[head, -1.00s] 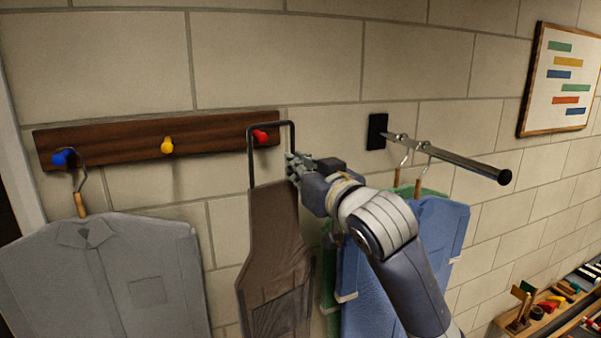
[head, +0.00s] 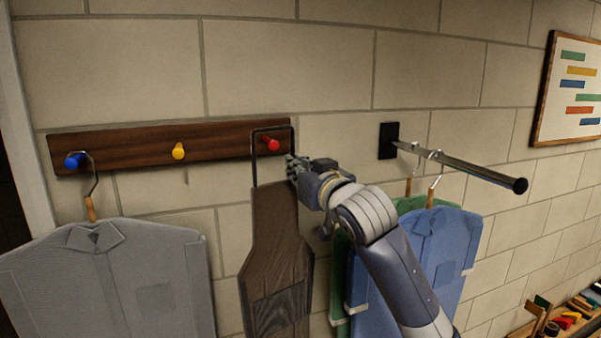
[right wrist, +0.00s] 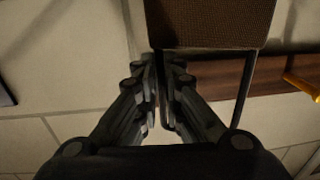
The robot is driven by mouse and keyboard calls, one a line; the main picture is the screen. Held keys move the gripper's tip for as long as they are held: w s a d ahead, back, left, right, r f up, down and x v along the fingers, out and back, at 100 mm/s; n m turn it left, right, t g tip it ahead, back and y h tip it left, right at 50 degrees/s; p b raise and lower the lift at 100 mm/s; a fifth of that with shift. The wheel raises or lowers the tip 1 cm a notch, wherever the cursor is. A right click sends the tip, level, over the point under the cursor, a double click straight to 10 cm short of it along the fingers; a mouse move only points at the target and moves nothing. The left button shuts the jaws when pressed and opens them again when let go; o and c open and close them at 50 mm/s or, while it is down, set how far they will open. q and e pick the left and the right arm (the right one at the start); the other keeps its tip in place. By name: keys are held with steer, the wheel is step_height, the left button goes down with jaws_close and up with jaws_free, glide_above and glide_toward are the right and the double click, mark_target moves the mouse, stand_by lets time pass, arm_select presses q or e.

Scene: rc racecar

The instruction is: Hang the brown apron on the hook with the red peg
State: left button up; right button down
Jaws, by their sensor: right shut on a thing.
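The brown apron (head: 275,235) hangs upright below its black rectangular neck loop (head: 271,129). My right gripper (head: 291,168) is shut on the right side of the loop. The red peg (head: 271,144) on the wooden hook board (head: 125,148) shows inside the loop's outline, below its top bar. I cannot tell whether the loop is around the peg or still in front of it. In the right wrist view the fingers (right wrist: 158,95) close on the thin loop bar, beside the brown cloth (right wrist: 210,22); the red peg is not visible there. My left gripper is not in view.
A grey shirt hangs (head: 110,275) from the blue peg (head: 74,160). The yellow peg (head: 178,151) is free. Blue (head: 425,265) and green shirts (head: 342,285) hang from a metal rail (head: 465,168), close behind my right arm.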

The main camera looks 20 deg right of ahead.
steer(key=shift+w, duration=1.3)
steer(key=shift+w+f, duration=0.7)
steer(key=shift+f, duration=0.15)
steer(key=c, duration=1.7)
jaws_free()
steer(key=shift+o, duration=0.2)
steer(key=shift+f, duration=0.1)
steer(key=shift+s, duration=0.15)
